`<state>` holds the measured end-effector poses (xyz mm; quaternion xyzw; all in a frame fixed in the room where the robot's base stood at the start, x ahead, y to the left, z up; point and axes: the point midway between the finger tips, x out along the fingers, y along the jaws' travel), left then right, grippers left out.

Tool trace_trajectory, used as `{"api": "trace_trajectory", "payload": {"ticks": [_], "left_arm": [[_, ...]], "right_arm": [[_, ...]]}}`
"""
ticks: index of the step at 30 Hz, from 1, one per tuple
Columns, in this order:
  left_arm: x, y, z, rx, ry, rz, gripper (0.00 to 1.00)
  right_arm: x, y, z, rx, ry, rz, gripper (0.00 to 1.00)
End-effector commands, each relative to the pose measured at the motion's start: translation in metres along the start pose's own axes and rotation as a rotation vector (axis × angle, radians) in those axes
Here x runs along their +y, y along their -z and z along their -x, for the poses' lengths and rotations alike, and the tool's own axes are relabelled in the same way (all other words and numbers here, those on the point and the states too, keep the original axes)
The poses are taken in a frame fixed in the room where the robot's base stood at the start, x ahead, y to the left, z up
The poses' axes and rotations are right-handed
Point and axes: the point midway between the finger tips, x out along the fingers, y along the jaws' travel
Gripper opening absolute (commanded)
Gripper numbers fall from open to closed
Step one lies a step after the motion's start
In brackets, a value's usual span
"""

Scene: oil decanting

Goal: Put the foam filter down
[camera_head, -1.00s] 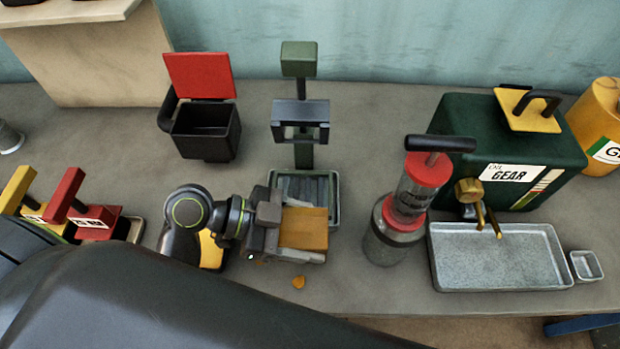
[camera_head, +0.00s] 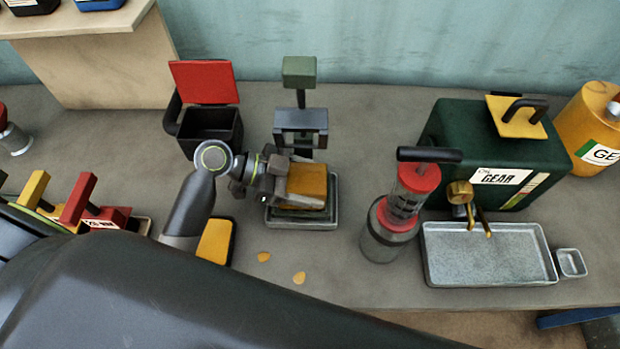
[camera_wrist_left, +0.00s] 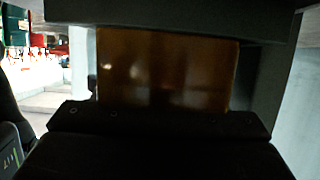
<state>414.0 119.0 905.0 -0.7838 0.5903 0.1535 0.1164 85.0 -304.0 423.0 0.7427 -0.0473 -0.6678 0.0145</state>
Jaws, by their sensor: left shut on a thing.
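The foam filter (camera_head: 309,186) is an orange-brown block. My left gripper (camera_head: 302,182) is shut on it and holds it over the grey ribbed tray (camera_head: 318,223) at the foot of the green press stand (camera_head: 299,72). I cannot tell whether the filter touches the tray. In the left wrist view the filter (camera_wrist_left: 165,68) fills the middle between the dark jaws. My right gripper is not in view.
An open black bin (camera_head: 212,132) with a red lid stands behind my left wrist. Two amber drops (camera_head: 299,278) lie on the bench. A red-topped pump (camera_head: 397,215), a metal tray (camera_head: 488,256) and a green gear-oil tank (camera_head: 497,155) stand to the right.

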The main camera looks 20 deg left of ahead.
Motion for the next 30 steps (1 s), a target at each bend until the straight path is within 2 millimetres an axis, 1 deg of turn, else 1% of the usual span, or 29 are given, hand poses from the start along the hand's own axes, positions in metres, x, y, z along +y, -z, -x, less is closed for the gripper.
{"api": "trace_trajectory", "payload": {"ticks": [7,8,12,13,20,24,26,30], "left_arm": [[0.0,-0.003,-0.001,0.0,0.0,0.0,0.38],[0.0,-0.003,-0.001,0.0,0.0,0.0,0.66],[0.0,-0.002,-0.001,0.0,0.0,0.0,0.85],[0.0,-0.002,-0.001,0.0,0.0,0.0,0.87],[0.0,-0.002,-0.001,-0.001,0.0,0.0,0.87],[0.0,0.001,0.002,-0.001,0.0,0.0,0.87],[0.0,0.0,0.007,-0.003,0.0,0.0,0.87],[0.0,0.0,0.024,-0.007,0.0,-0.001,0.87]], "right_arm": [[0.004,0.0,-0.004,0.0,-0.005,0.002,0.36],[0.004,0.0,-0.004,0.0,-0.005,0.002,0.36],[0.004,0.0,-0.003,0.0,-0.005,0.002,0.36],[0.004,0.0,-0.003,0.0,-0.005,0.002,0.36],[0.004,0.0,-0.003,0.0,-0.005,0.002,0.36],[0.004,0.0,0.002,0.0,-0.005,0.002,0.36],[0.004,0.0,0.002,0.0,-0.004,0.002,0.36],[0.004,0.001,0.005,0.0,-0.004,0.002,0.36]]}}
